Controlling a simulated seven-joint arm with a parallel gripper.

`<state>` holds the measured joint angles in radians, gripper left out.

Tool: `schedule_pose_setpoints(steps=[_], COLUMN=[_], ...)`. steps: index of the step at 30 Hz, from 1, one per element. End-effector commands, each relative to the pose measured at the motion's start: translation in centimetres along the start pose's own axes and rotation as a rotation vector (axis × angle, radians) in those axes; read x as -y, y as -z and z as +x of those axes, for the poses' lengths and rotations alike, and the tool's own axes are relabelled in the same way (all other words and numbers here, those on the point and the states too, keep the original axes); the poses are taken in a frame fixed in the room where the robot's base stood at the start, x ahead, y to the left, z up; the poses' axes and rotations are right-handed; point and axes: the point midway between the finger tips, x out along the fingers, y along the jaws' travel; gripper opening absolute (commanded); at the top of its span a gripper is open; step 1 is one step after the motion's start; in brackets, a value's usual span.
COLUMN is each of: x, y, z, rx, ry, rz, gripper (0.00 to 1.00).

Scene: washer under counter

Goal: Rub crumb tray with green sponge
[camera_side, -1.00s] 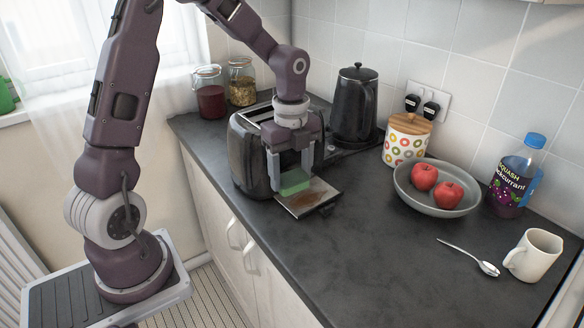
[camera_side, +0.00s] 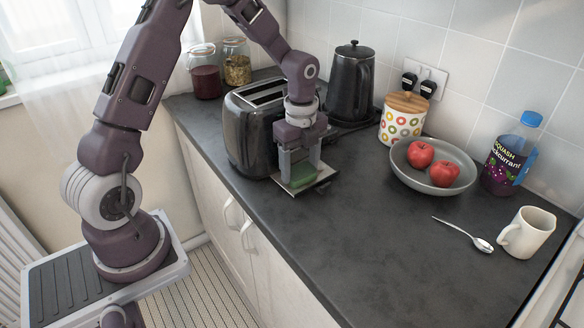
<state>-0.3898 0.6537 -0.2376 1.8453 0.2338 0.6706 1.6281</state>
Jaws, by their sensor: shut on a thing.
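The green sponge (camera_side: 303,174) is between the fingers of my gripper (camera_side: 302,168), which is shut on it and points down. The sponge is at the crumb tray (camera_side: 322,181), a flat metal tray pulled out from the base of the dark toaster (camera_side: 242,135). The sponge appears to touch the tray's surface; the fingers and sponge hide much of the tray. The brown patch seen on the tray before is mostly hidden now.
A black kettle (camera_side: 352,85) and a patterned canister (camera_side: 402,122) stand behind. A grey bowl (camera_side: 432,182) with two apples, a squash bottle (camera_side: 508,158), a spoon (camera_side: 468,236) and a mug (camera_side: 527,233) are at the right. The front middle of the counter (camera_side: 350,245) is clear.

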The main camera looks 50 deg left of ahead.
Motion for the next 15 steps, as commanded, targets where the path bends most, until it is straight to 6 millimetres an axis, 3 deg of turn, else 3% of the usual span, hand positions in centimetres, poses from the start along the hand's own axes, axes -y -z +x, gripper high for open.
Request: schedule_pose_setpoints(steps=[15], x=[4.7], y=[-0.3], z=[-0.1], rx=[-0.001], ry=[0.001], rz=[0.003], gripper=[0.29])
